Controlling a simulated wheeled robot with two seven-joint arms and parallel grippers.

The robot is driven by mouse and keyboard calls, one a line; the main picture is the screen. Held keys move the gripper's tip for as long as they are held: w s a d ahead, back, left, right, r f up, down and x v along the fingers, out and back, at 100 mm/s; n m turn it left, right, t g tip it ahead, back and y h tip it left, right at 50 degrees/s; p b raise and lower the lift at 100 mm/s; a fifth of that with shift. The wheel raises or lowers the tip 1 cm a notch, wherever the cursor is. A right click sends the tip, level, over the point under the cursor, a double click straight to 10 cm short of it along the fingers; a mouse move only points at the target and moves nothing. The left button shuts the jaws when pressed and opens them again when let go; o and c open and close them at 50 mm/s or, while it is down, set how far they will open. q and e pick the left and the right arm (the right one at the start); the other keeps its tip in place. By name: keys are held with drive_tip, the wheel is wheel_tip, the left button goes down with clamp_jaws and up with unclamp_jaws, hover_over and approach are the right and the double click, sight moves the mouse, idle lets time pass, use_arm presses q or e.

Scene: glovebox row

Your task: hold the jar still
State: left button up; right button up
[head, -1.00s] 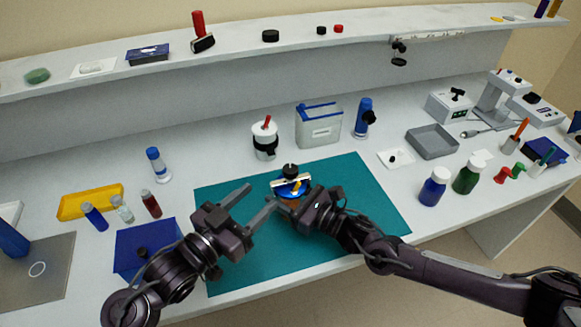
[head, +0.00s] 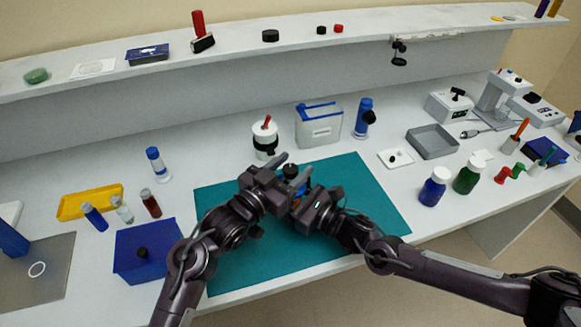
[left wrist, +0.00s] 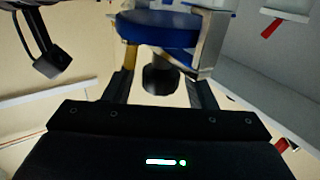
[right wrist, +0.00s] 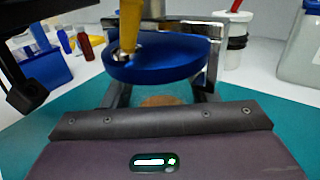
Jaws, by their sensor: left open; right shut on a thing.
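The jar stands on the teal mat, mostly hidden by my grippers in the head view. Its black knob (head: 290,171) shows there between them. In the right wrist view it has a blue lid (right wrist: 170,64), a yellow upright part (right wrist: 130,22) and a brownish body below. My right gripper (head: 303,192) is shut on the jar, with one finger on each side. My left gripper (head: 283,174) is open close to the jar's top. In the left wrist view its fingers lie on either side of the black knob (left wrist: 160,76), with the blue lid (left wrist: 160,33) beyond.
The teal mat (head: 350,200) is clear around the arms. A white canister (head: 265,140) and a grey-white box (head: 320,127) stand behind it. A blue box (head: 148,250) and small vials are at the left. Blue and green bottles (head: 433,187) stand at the right.

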use_arm(q)
drive_tip(key=shift+c, duration=0.2)
drive_tip(key=c, duration=0.9)
drive_tip(key=shift+m+g+h, duration=0.3)
drive_tip(key=m+g+h, duration=0.3)
drive_tip(key=g, duration=0.1)
drive_tip(key=shift+m+h, duration=0.3)
drive_tip(key=m+g+h, duration=0.1)
drive_tip(key=g, duration=0.1)
drive_tip(key=m+g+h, duration=0.1)
drive_tip(key=m+g, duration=0.1)
drive_tip(key=g, duration=0.1)
drive_tip(key=shift+m+g, duration=0.3)
drive_tip(key=m+g, duration=0.2)
drive_tip(key=g, duration=0.2)
drive_tip(key=shift+d+m+g, duration=0.1)
drive_tip(key=shift+m+g, duration=0.3)
drive_tip(key=shift+s+d+f+m+g, duration=0.15)
drive_tip(key=shift+m+g, duration=0.3)
drive_tip(key=shift+g, duration=0.25)
drive_tip(key=shift+s+r+m+g, duration=0.1)
drive_tip(key=shift+m+g, duration=0.35)
drive_tip(key=shift+g, duration=0.25)
drive_tip(key=shift+w+a, duration=0.2)
drive_tip(key=shift+a, duration=0.05)
